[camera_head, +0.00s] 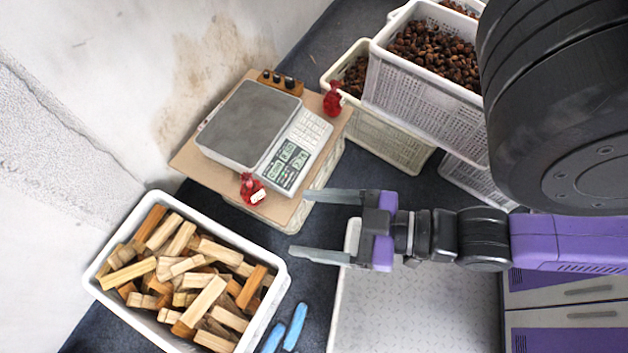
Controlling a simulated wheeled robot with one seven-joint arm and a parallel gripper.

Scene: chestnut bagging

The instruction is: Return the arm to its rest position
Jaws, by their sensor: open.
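My gripper (298,225) is at the centre of the camera_head view, pointing left. Its two grey fingers are spread apart with nothing between them. My purple and black arm comes in from the right side.
A scale (248,122) sits on a brown board (192,162) with two red net bags (252,188) (333,99). Crates of chestnuts (432,52) are stacked at the top right. A white crate (110,300) of wood blocks stands lower left, near two blue objects (295,327).

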